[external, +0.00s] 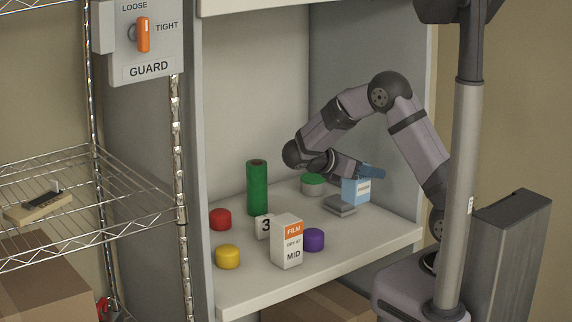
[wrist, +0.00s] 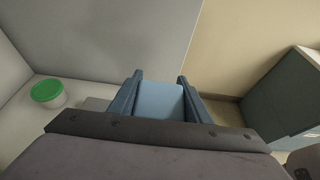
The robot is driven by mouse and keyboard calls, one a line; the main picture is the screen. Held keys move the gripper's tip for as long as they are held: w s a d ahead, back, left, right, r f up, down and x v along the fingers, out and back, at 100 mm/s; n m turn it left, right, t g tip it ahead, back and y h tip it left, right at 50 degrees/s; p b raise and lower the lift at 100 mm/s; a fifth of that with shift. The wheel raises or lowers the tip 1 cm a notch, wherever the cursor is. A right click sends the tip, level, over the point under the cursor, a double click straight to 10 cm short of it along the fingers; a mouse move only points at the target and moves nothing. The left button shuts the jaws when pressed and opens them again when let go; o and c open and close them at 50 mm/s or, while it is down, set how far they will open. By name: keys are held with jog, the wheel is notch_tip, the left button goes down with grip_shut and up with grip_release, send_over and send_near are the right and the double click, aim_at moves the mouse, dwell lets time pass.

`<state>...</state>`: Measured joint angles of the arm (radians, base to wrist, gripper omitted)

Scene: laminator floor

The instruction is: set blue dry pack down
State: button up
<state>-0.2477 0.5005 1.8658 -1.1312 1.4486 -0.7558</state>
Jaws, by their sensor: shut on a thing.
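The blue dry pack (external: 356,190) is a light blue box with a white label, at the right part of the shelf in the external view. My gripper (external: 371,172) is shut on its upper part. In the wrist view the pack (wrist: 160,102) fills the space between the two fingers of my gripper (wrist: 158,88). The pack looks upright. Its lower edge is close to the shelf board (external: 350,247), and I cannot tell whether it touches.
A grey flat block (external: 339,206) lies just left of the pack. A green-lidded tub (external: 313,185) stands behind it. A green roll (external: 257,188), a FILM box (external: 287,243), a number 3 block (external: 263,226) and red (external: 220,219), yellow (external: 228,257) and purple (external: 313,240) pieces stand farther left.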

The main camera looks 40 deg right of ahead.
jog(key=w+a+n+t+p, duration=0.2)
jog(key=w+a+t, duration=0.1)
jog(key=w, duration=0.5)
jog(key=w+a+n+t+p, duration=0.2)
jog(key=w, duration=0.6)
jog(key=shift+y, duration=0.4)
jog(key=shift+s+a+f+p, duration=0.15)
jog(key=shift+f+p, duration=0.5)
jog(key=shift+f, duration=1.85)
jog(key=shift+s+a+f+p, duration=0.15)
jog(key=shift+f+p, duration=0.45)
jog(key=shift+f, duration=1.85)
jog(key=shift+d, duration=0.1)
jog(key=shift+f, duration=0.15)
jog(key=o, duration=1.2)
